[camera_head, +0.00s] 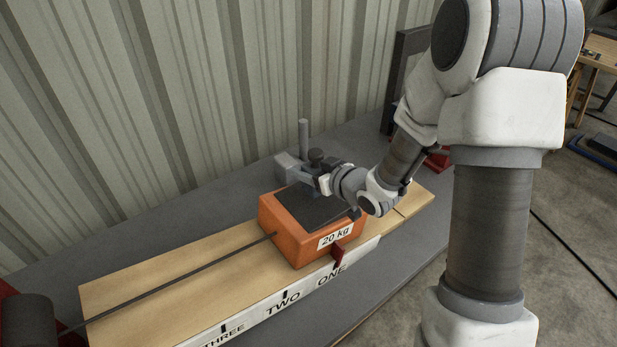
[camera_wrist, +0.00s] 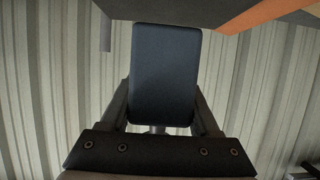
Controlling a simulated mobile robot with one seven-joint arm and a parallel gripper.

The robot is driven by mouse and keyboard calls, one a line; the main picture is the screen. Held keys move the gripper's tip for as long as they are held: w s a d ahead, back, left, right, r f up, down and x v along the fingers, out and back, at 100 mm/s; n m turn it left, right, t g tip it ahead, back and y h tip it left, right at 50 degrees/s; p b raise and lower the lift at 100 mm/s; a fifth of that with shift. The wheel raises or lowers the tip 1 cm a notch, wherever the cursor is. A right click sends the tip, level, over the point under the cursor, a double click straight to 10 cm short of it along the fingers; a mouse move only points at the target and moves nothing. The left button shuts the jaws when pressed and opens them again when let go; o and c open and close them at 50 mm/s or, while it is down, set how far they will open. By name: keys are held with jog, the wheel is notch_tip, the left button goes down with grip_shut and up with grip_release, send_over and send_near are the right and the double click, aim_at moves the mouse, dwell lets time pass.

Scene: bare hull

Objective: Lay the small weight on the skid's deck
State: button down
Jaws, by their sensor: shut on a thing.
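The skid (camera_head: 290,234) is an orange block marked "20 kg" on a wooden board. Its deck (camera_head: 314,207) is a dark flat pad on top, and nothing is seen lying on it. My gripper (camera_head: 312,178) reaches in from the right at the deck's far edge. In the wrist view my gripper (camera_wrist: 162,105) is shut on the small weight (camera_wrist: 165,70), a dark rectangular block between its two fingers. In the head view a grey block (camera_head: 288,167) at the gripper's tip seems to be this weight. I cannot tell its height over the deck.
A grey upright post (camera_head: 303,135) stands close behind the gripper. A thin rod (camera_head: 180,272) runs from the skid to a dark drum (camera_head: 28,318) at lower left. A red pointer (camera_head: 338,254) is at the skid's front. The corrugated wall (camera_head: 200,90) is behind the bench.

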jog(key=shift+f, duration=1.25)
jog(key=shift+f+b, duration=0.25)
jog(key=shift+b, duration=0.1)
jog(key=shift+c, duration=0.6)
grip_release()
jog(key=shift+r, duration=0.1)
